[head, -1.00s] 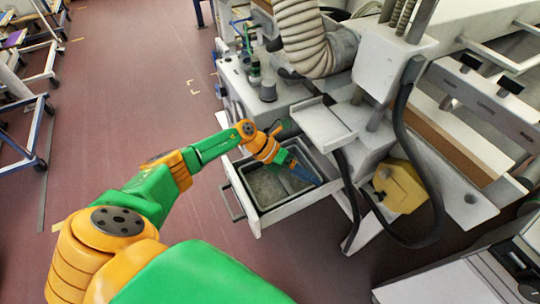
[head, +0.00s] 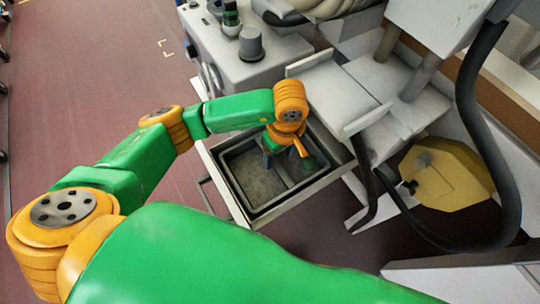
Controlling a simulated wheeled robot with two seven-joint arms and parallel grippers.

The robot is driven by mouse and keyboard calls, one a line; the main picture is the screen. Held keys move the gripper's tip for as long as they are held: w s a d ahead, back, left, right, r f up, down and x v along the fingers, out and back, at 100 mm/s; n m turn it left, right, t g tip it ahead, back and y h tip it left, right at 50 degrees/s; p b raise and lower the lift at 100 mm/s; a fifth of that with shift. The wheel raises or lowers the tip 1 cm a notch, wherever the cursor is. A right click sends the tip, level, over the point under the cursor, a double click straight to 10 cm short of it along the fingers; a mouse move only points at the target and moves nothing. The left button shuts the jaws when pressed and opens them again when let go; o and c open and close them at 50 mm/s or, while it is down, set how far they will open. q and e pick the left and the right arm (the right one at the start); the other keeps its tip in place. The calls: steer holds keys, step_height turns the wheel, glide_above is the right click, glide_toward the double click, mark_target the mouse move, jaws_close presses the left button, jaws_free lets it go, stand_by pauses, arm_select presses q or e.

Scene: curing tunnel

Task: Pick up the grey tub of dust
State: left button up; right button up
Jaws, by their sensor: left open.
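The grey tub of dust (head: 238,190) sits in a pulled-out drawer (head: 334,174) below the machine. Its left part shows a layer of grey-brown dust, and a divider or wall runs across it. My left gripper (head: 287,160) is above the tub, pointing down, near its back and middle. Its jaws are open, and part of them is hidden by my orange wrist. I cannot tell whether a finger touches the tub's wall or divider. My right gripper is not in view.
A pale shelf (head: 335,95) of the machine overhangs just right of my wrist. A black hose (head: 468,110) hangs at the right, beside a yellow container (head: 440,175). The reddish floor (head: 100,90) on the left is clear.

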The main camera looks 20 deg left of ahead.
mark_target(260, 189)
arm_select(q)
steer(key=shift+w+a+f+m, duration=0.15)
steer(key=shift+w+m, duration=0.1)
steer(key=shift+m, duration=0.05)
steer(key=shift+f+y, duration=0.25)
steer(key=shift+y, duration=0.05)
steer(key=f, duration=0.4)
steer(key=a+f, duration=0.1)
steer(key=f, duration=0.1)
steer(key=shift+s, duration=0.25)
jaws_close()
